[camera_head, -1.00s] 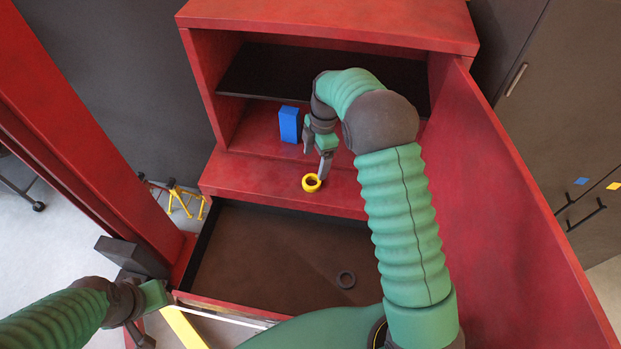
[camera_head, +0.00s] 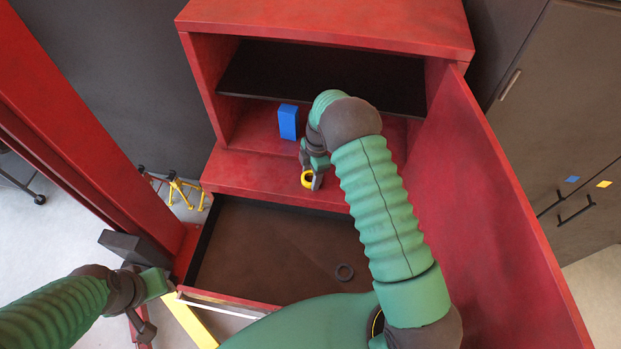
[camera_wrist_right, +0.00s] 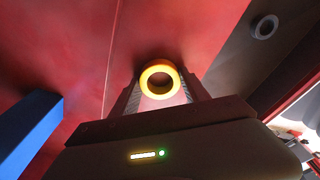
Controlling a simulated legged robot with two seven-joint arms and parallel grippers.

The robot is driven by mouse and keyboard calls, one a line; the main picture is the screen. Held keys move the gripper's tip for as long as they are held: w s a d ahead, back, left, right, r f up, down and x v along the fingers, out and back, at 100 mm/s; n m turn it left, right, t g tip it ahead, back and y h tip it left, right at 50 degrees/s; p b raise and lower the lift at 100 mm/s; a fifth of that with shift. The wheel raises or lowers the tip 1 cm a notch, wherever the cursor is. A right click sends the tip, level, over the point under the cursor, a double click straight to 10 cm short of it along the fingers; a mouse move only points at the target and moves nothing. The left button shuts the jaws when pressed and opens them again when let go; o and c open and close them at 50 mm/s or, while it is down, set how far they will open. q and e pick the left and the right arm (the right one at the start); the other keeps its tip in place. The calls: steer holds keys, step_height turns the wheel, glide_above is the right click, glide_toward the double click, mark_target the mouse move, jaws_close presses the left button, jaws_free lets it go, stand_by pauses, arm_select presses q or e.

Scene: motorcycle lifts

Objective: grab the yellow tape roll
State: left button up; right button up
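The yellow tape roll (camera_head: 307,179) lies on the red ledge of the cabinet, near its front edge. In the right wrist view, the roll (camera_wrist_right: 146,80) sits between the fingertips of my right gripper (camera_wrist_right: 161,88). The fingers are apart, one on each side of the roll; I cannot tell whether they touch it. In the head view, my right gripper (camera_head: 313,180) is down at the roll and partly covers it. My left gripper (camera_head: 146,328) is at the lower left, away from the roll; its fingers are too unclear to read.
A blue box (camera_head: 288,122) stands on the ledge behind and left of the roll. The red cabinet door (camera_head: 480,200) stands open at the right. A black shelf (camera_head: 330,75) is above.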

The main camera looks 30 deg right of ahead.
steer(key=shift+s, duration=0.1)
steer(key=c, duration=0.7)
steer(key=shift+a+r, duration=0.1)
steer(key=shift+c, duration=0.5)
